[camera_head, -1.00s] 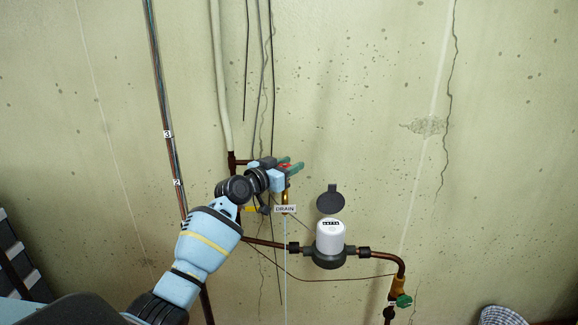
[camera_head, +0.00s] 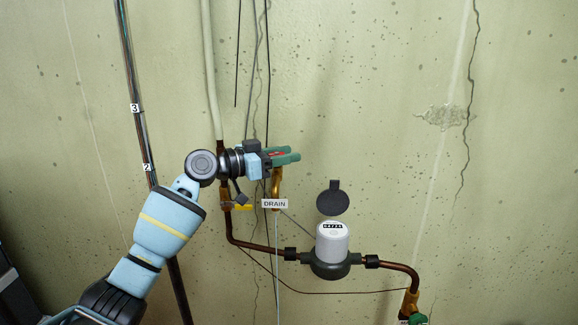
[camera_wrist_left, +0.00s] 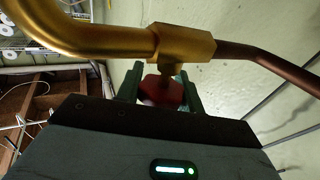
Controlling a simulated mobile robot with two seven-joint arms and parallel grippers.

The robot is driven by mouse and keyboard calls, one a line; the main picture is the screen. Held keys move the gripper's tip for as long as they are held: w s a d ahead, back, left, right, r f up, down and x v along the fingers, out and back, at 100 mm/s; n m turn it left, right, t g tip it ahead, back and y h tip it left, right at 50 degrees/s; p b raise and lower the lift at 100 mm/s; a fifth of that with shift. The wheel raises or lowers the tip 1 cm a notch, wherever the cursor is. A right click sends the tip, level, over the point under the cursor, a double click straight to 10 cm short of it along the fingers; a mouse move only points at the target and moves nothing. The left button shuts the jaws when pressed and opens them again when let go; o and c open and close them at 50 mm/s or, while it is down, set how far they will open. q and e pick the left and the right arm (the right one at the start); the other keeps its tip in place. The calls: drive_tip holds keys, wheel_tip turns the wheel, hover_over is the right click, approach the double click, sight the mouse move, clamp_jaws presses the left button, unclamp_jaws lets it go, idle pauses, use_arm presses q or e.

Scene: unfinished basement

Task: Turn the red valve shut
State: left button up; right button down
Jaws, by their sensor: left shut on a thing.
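The red valve (camera_head: 277,153) shows as a small red patch between the green fingers of my left gripper (camera_head: 286,156). In the left wrist view its red handle (camera_wrist_left: 163,91) sits below a brass valve body (camera_wrist_left: 184,43), with a green finger of my left gripper (camera_wrist_left: 161,88) on each side. The gripper is shut on the handle. Much of the handle is hidden by the fingers and gripper body, so its exact angle is hard to tell. My right gripper is in neither view.
A "DRAIN" tag (camera_head: 275,203) hangs below the valve. A yellow handle (camera_head: 243,208) is just left of it. A white water meter (camera_head: 332,240) with its dark lid (camera_head: 333,198) raised sits on the copper pipe (camera_head: 258,247). A green handle (camera_head: 417,319) is at lower right.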

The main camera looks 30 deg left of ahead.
use_arm(q)
drive_tip(key=shift+f+h, duration=0.1)
drive_tip(key=shift+h, duration=0.2)
drive_tip(key=o, duration=1)
wheel_tip(320, 180, up, 3)
drive_tip(key=shift+s+d+r, duration=0.1)
drive_tip(key=shift+s+r, duration=0.05)
drive_tip(key=shift+r, duration=0.2)
drive_tip(key=s+d+r+b, duration=0.1)
drive_tip(key=s+d, duration=0.7)
drive_tip(key=s, duration=0.5)
drive_tip(key=shift+s+r, duration=0.2)
drive_tip(key=shift+s, duration=0.1)
